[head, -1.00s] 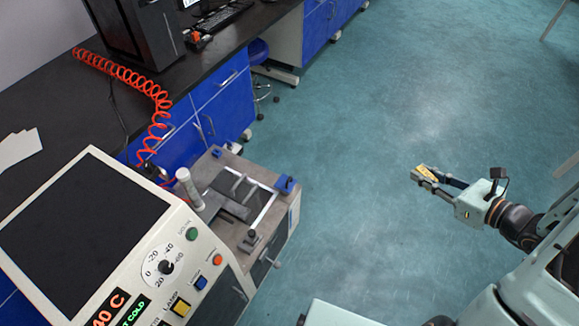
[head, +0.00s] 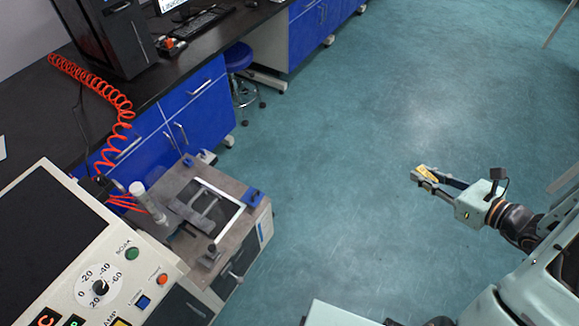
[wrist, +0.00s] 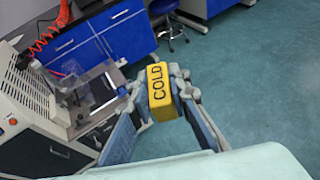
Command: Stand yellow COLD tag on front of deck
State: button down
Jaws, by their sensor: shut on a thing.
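My gripper (head: 428,175) is shut on the yellow COLD tag (head: 427,173), held in the air above the floor at the right of the head view. In the wrist view the tag (wrist: 160,92) sits between the two fingers, with the black word COLD facing the camera and running up its face. The deck (head: 173,190) is the grey-brown top of the rheometer at lower left in the head view, with a framed opening and blue blocks on it. The gripper is well to the right of the deck and apart from it.
The rheometer's control panel (head: 110,285) with knob and buttons stands at lower left. A black bench (head: 185,75) with blue cabinets (head: 195,105) runs behind, with an orange coiled hose (head: 100,90) and a blue stool (head: 240,57). The floor (head: 330,165) between deck and gripper is clear.

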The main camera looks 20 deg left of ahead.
aim_at(209, 176)
jog(key=i+l, duration=0.15)
jog(key=i, duration=0.3)
jog(key=i+l, duration=0.2)
jog(key=i, duration=0.2)
jog(key=i+u, duration=0.3)
jog(key=i+l+u, duration=0.15)
jog(key=i+u, duration=0.15)
jog(key=i, duration=0.2)
jog(key=i+u, duration=0.25)
jog(key=u, duration=0.25)
jog(key=i+l+u, duration=0.1)
jog(key=u, duration=0.35)
jog(key=i+u, duration=0.2)
jog(key=u, duration=0.25)
jog(key=i+l+u, duration=0.15)
jog(key=u, duration=0.35)
jog(key=i+l+u, duration=0.15)
jog(key=u, duration=0.3)
jog(key=i+l+u, duration=0.1)
jog(key=l+u, duration=0.2)
jog(key=u, duration=0.2)
jog(key=i+l+u, duration=0.1)
jog(key=u, duration=0.3)
jog(key=l+u, duration=0.25)
jog(key=u, duration=0.2)
jog(key=i+l+u, duration=0.15)
jog(key=l+u, duration=0.25)
jog(key=i+l+u, duration=0.1)
jog(key=l+u, duration=0.25)
jog(key=l, duration=0.15)
